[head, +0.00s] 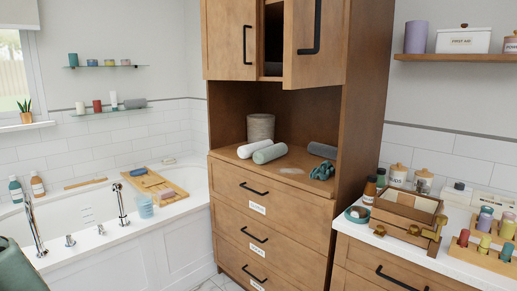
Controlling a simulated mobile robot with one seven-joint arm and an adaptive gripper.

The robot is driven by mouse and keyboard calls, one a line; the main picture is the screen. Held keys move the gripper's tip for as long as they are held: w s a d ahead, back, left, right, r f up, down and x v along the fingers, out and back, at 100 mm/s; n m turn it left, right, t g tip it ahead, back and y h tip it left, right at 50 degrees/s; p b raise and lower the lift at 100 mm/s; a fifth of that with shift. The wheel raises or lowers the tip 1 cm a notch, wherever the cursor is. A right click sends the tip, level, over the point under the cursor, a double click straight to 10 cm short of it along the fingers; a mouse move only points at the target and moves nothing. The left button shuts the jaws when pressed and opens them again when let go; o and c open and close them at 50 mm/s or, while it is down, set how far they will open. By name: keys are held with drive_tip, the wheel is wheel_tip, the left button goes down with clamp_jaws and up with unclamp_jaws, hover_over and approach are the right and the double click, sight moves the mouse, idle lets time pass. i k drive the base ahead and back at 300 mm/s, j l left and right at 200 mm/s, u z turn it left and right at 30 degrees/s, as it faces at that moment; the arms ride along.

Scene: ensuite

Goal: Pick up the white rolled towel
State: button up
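The white rolled towel (252,149) lies on the open shelf of the tall wooden cabinet (290,192), above the drawers. A grey-green rolled towel (270,153) lies close along its right front side; I cannot tell if they touch. A round woven basket (261,126) stands behind it. My gripper is not in view.
A dark grey roll (322,150), a teal object (322,171) and a small flat pale item (292,171) lie further right on the shelf. An upper cabinet door (316,40) stands ajar above. The bathtub (180,209) is left; a crowded counter (350,227) is right.

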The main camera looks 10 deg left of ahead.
sight(246, 151)
drive_tip(key=i+j+u, duration=0.1)
drive_tip(key=i+j, duration=0.35)
drive_tip(key=i+j+u, duration=0.1)
drive_tip(key=i+j, duration=0.4)
drive_tip(key=i+j+u, duration=0.15)
drive_tip(key=i+j, duration=0.25)
drive_tip(key=i+j+u, duration=0.1)
drive_tip(key=i+j, duration=0.25)
drive_tip(key=i, duration=0.3)
drive_tip(key=i+j+u, duration=0.1)
drive_tip(key=i+j, duration=0.2)
drive_tip(key=i, duration=0.2)
